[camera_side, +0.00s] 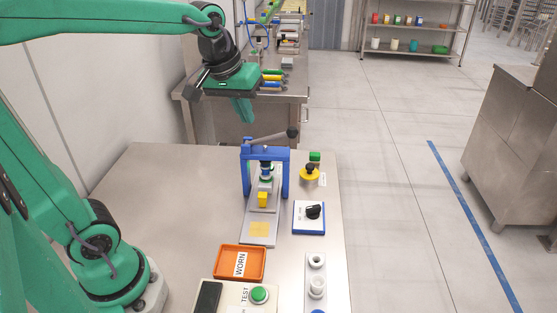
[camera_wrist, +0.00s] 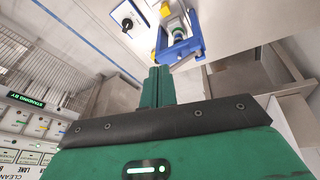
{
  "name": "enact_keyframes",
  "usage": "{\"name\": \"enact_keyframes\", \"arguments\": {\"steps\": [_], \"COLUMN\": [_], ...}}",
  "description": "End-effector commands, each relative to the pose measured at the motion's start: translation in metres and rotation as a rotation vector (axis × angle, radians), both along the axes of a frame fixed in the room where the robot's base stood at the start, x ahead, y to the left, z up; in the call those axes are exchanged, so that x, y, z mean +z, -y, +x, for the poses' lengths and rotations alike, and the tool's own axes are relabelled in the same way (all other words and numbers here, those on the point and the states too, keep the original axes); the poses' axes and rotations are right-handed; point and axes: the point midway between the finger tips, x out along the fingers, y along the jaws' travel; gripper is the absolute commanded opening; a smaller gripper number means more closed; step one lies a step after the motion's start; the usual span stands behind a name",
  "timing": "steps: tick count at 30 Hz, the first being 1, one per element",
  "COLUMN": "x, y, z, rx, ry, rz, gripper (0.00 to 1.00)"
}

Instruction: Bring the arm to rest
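My gripper (camera_side: 243,112) hangs from my green arm in the upper middle of the side view, well above the steel table. Its fingers point down and sit close together with nothing visible between them. In the wrist view the green fingers (camera_wrist: 160,72) also lie side by side, shut and empty. The blue press frame (camera_side: 266,160) stands on the table below and nearer the camera, apart from my gripper. It also shows beyond the fingertips in the wrist view (camera_wrist: 194,45).
The steel table (camera_side: 160,190) holds an orange WORN tray (camera_side: 240,262), a TEST box with a green button (camera_side: 259,294), a black rotary switch (camera_side: 313,211), a yellow-based knob (camera_side: 310,174) and a rack with white rings (camera_side: 317,284). Its left part is clear. Another bench (camera_side: 240,100) stands behind.

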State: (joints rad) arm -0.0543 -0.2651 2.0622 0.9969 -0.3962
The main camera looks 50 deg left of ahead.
Motion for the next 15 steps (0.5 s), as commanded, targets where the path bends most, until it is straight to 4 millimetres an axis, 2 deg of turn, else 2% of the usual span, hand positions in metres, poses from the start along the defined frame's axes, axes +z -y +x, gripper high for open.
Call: {"name": "enact_keyframes", "arguments": {"steps": [3, 15], "x": [-0.002, -0.026], "y": [0.005, 0.016], "z": [-0.027, -0.1], "rx": [-0.08, -0.332], "ry": [0.028, 0.112], "rz": [0.027, 0.127], "gripper": [0.0, 0.0]}}
